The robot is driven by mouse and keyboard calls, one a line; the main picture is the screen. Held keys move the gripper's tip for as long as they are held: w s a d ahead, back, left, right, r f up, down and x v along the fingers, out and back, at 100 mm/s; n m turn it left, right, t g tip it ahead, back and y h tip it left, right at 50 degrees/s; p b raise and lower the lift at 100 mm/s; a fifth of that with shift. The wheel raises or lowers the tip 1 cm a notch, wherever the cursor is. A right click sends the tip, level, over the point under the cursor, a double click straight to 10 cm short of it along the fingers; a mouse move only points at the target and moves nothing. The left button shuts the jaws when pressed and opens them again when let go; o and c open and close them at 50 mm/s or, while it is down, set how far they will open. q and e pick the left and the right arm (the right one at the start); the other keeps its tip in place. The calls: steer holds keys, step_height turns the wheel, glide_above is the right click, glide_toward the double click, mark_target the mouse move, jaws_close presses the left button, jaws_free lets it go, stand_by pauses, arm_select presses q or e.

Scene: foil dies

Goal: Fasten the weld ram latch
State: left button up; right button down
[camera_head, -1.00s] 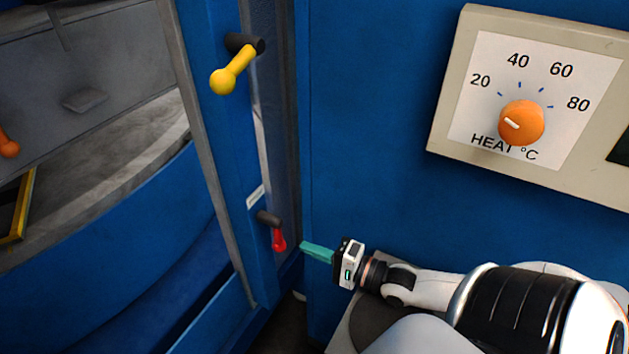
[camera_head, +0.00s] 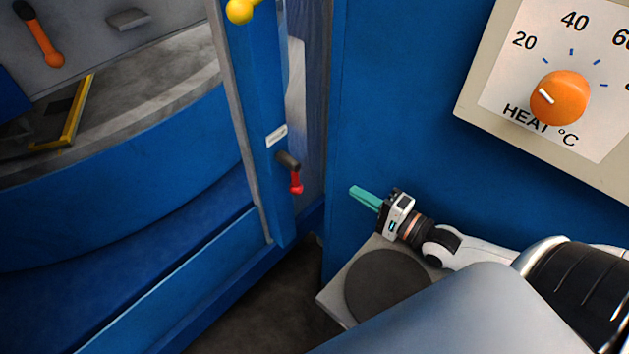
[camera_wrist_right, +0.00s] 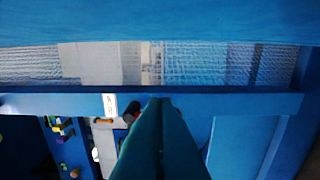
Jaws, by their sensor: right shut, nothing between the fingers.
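A small red-tipped lever (camera_head: 296,184) on a dark pivot hangs down from the blue post, below a white label too small to read. A yellow-knobbed lever (camera_head: 241,10) is higher on the same post, cut off by the top edge. I cannot tell from the label which lever is the weld ram latch. My right gripper (camera_head: 358,193), with green fingers, is shut and empty, right of the red lever and apart from it. In the right wrist view, the shut fingers (camera_wrist_right: 156,104) partly cover a small red part beside the white label (camera_wrist_right: 110,105). My left gripper is out of view.
A heat dial with an orange knob (camera_head: 560,97) is on the panel at right. A grey ledge with a dark disc (camera_head: 388,287) lies below my right arm. Dark floor shows at bottom centre.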

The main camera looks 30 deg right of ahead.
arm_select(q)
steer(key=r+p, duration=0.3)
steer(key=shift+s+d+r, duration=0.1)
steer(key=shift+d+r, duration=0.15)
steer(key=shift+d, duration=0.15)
arm_select(e)
steer(key=w+a, duration=0.7)
steer(key=w, duration=0.1)
steer(key=shift+a, duration=0.2)
steer(key=shift+w, duration=0.15)
